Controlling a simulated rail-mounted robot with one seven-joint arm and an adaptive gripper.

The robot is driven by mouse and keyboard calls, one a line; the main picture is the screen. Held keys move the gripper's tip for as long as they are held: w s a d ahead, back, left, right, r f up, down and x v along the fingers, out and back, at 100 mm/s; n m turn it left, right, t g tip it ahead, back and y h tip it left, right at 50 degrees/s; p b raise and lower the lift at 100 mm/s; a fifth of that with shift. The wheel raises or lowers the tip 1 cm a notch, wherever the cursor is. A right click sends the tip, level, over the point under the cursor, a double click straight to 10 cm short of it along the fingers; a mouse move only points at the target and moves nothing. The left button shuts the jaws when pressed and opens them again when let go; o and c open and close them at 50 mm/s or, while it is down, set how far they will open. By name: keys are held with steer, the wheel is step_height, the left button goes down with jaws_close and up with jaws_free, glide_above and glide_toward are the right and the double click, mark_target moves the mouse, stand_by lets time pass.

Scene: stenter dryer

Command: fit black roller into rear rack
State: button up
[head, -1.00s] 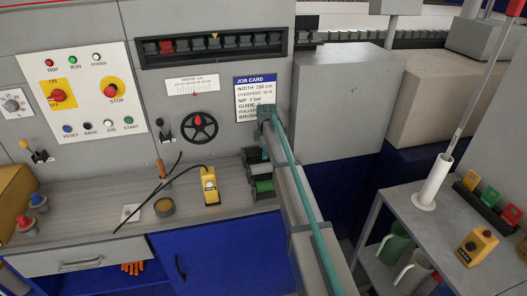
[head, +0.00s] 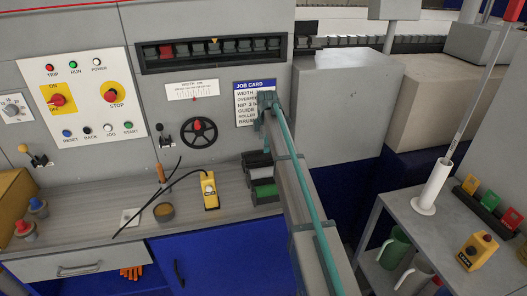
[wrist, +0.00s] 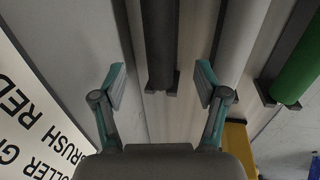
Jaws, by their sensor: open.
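The black roller (wrist: 160,40) runs down the middle of the wrist view, its near end between small dark brackets. My gripper (wrist: 160,84) is open, with one teal-padded finger on each side of the roller's line, and I see no contact. The white roller (wrist: 238,40) and green roller (wrist: 300,72) lie to its right. In the head view my gripper (head: 262,120) is in front of the job card, above the rollers. There the white roller (head: 260,172) and green roller (head: 265,190) show beside my arm. The black one is mostly hidden, so its seating is unclear.
The job card (head: 250,90) is on the panel behind my gripper. A handwheel (head: 198,132) and lever are left of it. A yellow pendant (head: 209,190) with a black cable and a round tin (head: 164,211) lie on the counter. A side trolley (head: 385,200) stands at right.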

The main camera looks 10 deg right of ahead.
steer(key=shift+v, duration=1.9)
steer(key=s+d+f+m+g, duration=0.1)
steer(key=s+d+f+m, duration=0.25)
steer(key=s, duration=0.45)
steer(key=s+d+f+m+g+p, duration=0.1)
steer(key=s+d+f+m, duration=0.2)
steer(key=s+m, duration=0.35)
steer(key=s+d+f+m+g, duration=0.15)
steer(key=s+d+f, duration=0.25)
steer(key=s, duration=0.6)
steer(key=s+a+f+m+g, duration=0.1)
steer(key=s+a+f+m, duration=0.15)
steer(key=s+f, duration=0.85)
steer(key=s+a+f+m+g, duration=0.2)
steer(key=s+a+f, duration=0.2)
steer(key=s+f, duration=0.7)
steer(key=s+a+f+m+g, duration=0.1)
steer(key=s+f, duration=0.4)
steer(key=s, duration=0.3)
steer(key=s+a+f+m+b, duration=0.1)
steer(key=s+f, duration=0.5)
steer(key=s, duration=0.3)
steer(key=s+a+f+g, duration=0.1)
steer(key=s+a+f, duration=0.1)
steer(key=s+f, duration=0.3)
steer(key=s, duration=0.3)
steer(key=shift+s+f+m+g, duration=0.25)
steer(key=shift+f+m+g, duration=0.1)
steer(key=shift+m, duration=0.05)
